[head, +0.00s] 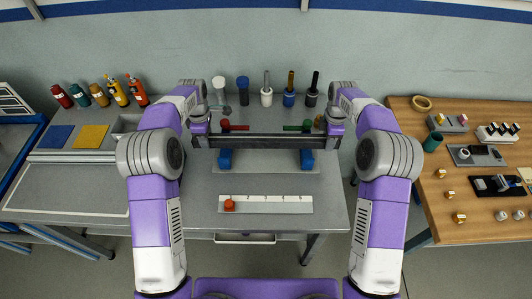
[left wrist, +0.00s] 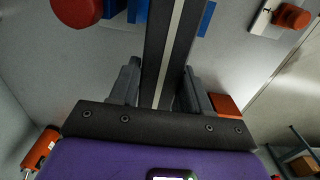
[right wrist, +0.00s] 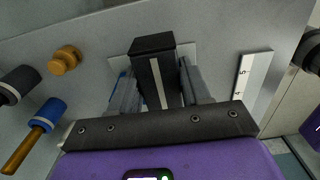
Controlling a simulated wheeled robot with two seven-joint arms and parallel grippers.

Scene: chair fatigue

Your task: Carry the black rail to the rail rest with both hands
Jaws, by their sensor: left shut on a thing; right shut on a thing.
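The black rail (head: 265,141) lies level across the grey bench, with a pale stripe along it. My left gripper (head: 201,138) is shut on its left end; the left wrist view shows the rail (left wrist: 170,50) between the fingers (left wrist: 160,92). My right gripper (head: 334,138) is shut on its right end; the right wrist view shows the rail end (right wrist: 153,60) between the fingers (right wrist: 158,90). The rail rest appears as two blue blocks, left (head: 224,161) and right (head: 306,161), on a grey plate (head: 265,164). The rail partly covers them; I cannot tell whether it touches them.
Bottles and tools line the wall. A wooden table (head: 465,205) with small parts stands right.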

